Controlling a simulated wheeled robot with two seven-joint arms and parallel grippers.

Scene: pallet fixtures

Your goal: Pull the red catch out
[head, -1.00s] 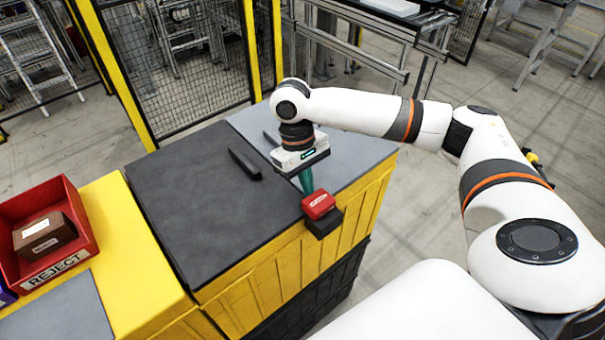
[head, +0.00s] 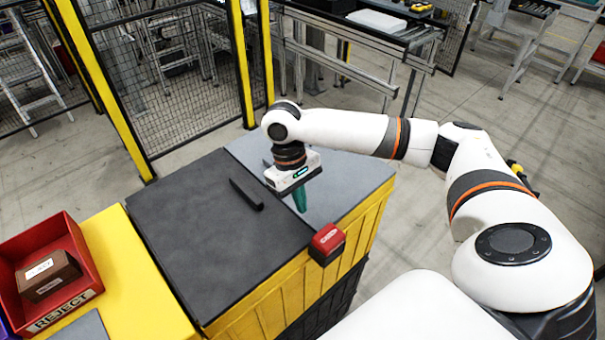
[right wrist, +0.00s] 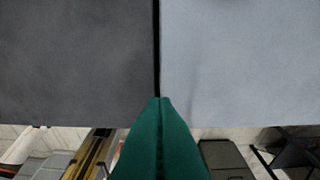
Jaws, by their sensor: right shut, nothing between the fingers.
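The red catch (head: 327,238) sits on a small black block at the front edge of the yellow fixture, by the seam between the dark and the light grey top plates. My right gripper (head: 300,207) hangs over the light plate near that seam, behind and left of the catch and apart from it. Its green fingers are shut and empty. My left gripper is not in view.
A dark bar (head: 246,194) lies on the dark plate (head: 205,235). A red REJECT bin (head: 85,262) with a brown block (head: 48,275) stands on a yellow surface at the left. A mesh fence (head: 165,80) stands behind.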

